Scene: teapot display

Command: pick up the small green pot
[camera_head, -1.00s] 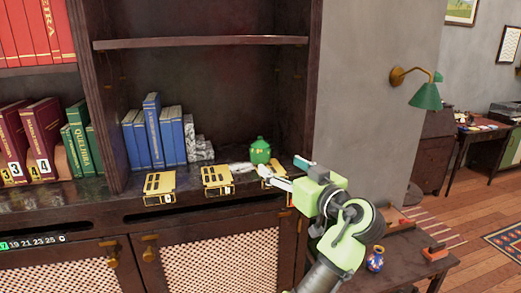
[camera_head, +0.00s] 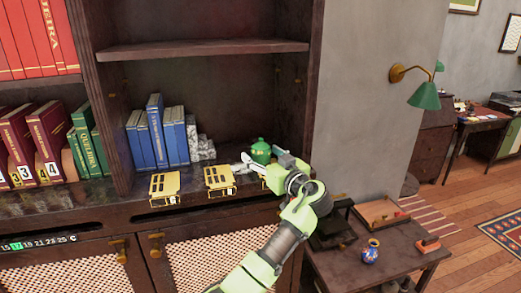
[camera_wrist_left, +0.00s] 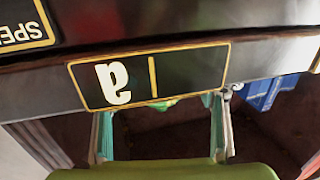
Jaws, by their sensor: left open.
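The small green pot (camera_head: 260,148) stands upright on the cabinet ledge in front of the dark back panel. Its lower part is partly hidden by my left gripper (camera_head: 263,160). The gripper is open, with one grey finger on the left of the pot and one on the right, close in front of it. I cannot tell whether they touch it. In the wrist view the two fingers (camera_wrist_left: 163,110) are spread apart. A sliver of green shows between them, mostly hidden by a dark plate. My right gripper is not in view.
Blue books (camera_head: 155,132) and a grey bookend (camera_head: 202,148) stand behind. A side table (camera_head: 390,250) with a blue vase (camera_head: 371,251) is at the right. The shelf (camera_head: 200,47) hangs above.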

